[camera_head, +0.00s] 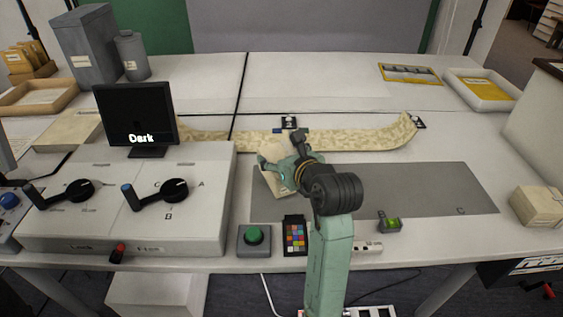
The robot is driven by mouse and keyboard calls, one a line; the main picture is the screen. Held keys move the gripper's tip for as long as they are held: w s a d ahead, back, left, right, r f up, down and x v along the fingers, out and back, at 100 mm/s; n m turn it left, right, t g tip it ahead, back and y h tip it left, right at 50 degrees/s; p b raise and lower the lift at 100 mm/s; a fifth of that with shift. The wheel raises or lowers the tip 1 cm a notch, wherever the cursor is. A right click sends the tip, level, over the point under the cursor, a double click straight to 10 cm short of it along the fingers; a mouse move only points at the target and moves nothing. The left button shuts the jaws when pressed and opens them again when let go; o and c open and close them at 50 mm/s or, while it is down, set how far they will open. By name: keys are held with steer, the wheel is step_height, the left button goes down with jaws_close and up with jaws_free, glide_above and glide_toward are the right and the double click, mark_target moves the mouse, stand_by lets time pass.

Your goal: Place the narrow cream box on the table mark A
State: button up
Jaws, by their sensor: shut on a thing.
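A narrow cream box (270,181) is in my gripper (279,165), tilted, over the left end of the grey mat (410,190). My gripper is shut on it and my arm hides part of it. I cannot tell whether the box touches the mat. A letter C (461,211) shows at the mat's right end. I see no mark A on the mat; its left part is partly covered by the box and my arm.
A patterned curved strip (365,138) lies behind the mat. A control panel (120,215) with dials and a dark monitor (135,115) stands left. A green button (254,236), colour card (295,236) and level (389,222) line the front. Another cream box (538,206) sits right.

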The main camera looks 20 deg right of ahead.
steer(key=shift+f, duration=1.5)
steer(key=shift+f, duration=0.15)
steer(key=o, duration=1.5)
steer(key=shift+s, duration=0.1)
steer(key=shift+c, duration=0.2)
